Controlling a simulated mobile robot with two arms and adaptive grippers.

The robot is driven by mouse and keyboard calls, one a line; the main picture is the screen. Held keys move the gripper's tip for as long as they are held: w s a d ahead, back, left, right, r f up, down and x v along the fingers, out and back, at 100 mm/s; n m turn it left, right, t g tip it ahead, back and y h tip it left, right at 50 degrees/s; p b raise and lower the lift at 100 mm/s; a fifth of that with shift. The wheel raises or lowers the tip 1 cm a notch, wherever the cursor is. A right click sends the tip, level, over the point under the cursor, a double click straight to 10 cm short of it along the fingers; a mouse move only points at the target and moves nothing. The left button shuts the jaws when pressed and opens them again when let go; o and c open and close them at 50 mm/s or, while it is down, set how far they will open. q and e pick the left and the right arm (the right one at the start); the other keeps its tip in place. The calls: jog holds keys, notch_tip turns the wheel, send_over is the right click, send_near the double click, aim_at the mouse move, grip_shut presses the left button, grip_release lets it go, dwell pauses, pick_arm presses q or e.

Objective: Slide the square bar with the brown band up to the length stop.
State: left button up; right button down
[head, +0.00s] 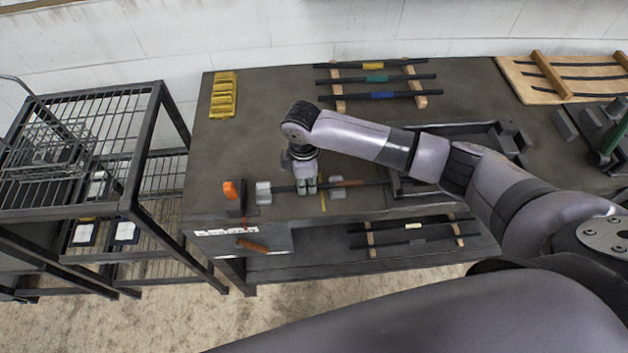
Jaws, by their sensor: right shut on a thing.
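The dark bar with the brown band (348,183) lies left to right near the front edge of the workbench. My right gripper (306,187) points down and is shut on this bar, left of its brown band. The bar's left end is at a pale grey block (263,192); I cannot tell whether they touch. Another grey block (337,194) stands under the bar near a yellow line. A dark upright piece with an orange top (233,195), which looks like the length stop, stands farther left, apart from the grey block. My left gripper is out of view.
Bars with yellow, green and blue bands (382,95) lie on wooden strips at the back. A dark tray (455,131) is behind my right arm. More bars (412,239) lie on a lower shelf. A wire rack (80,120) stands left. The bench's back-left area is mostly clear.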

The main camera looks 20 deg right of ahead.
aim_at(293, 187)
jog(key=shift+w+a+r, duration=0.1)
jog(key=shift+w+a, duration=0.1)
jog(key=shift+a, duration=0.5)
jog(key=shift+w+a+f, duration=0.1)
jog(key=shift+w+a, duration=0.05)
jog(key=shift+a, duration=0.6)
jog(key=shift+w+a+r, duration=0.1)
jog(key=shift+w+a, duration=0.1)
jog(key=shift+a, duration=0.5)
jog(key=shift+s+d, duration=0.15)
jog(key=shift+d, duration=0.35)
jog(key=c, duration=1.8)
grip_release()
jog(key=shift+a, duration=0.1)
jog(key=shift+o, duration=1.2)
notch_tip(293, 187, up, 12)
